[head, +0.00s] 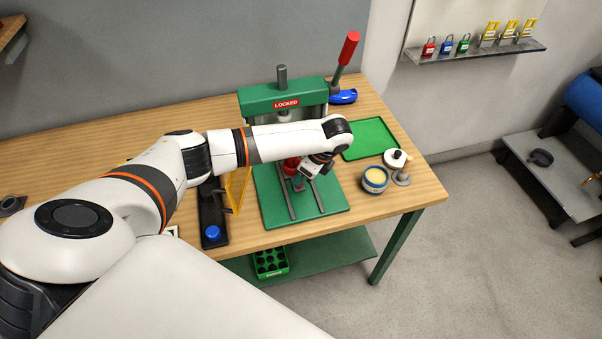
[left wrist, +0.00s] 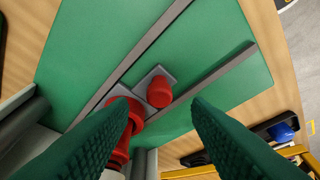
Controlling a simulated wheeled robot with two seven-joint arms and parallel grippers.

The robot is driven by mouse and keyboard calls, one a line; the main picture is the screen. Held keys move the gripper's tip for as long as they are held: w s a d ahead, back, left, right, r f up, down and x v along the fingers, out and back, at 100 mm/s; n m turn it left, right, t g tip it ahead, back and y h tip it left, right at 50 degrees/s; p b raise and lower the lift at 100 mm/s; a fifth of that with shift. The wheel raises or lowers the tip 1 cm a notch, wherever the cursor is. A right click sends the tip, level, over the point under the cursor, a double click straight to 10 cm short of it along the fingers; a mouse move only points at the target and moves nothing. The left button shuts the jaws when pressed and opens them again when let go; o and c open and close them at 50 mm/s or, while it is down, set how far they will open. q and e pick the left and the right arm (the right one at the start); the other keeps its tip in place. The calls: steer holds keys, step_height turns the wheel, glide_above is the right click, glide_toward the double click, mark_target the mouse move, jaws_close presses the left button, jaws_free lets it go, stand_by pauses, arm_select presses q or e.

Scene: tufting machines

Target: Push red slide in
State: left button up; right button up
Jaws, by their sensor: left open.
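The red slide's knob (left wrist: 160,92) stands on a small grey plate between two grey rails on the green press base (left wrist: 215,40). A larger red part (left wrist: 118,150) stands beside it in the left wrist view, partly behind my finger. In the head view the press (head: 283,97) has a red "LOCKED" sign, and a red part (head: 291,165) shows under my arm. My left gripper (left wrist: 161,104) is open above the rails, its fingers apart on either side of the knob and not closed on it. My right gripper is in neither view.
A red-handled lever (head: 348,48) rises at the press's right. A green tray (head: 370,138), a cream-topped round tin (head: 375,180) and a white-topped stand (head: 397,160) are to the right. A yellow frame (head: 238,190) and blue button (head: 212,232) lie left.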

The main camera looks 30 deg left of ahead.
arm_select(q)
steer(key=shift+x, duration=1.55)
steer(key=shift+d, duration=0.1)
jaws_close()
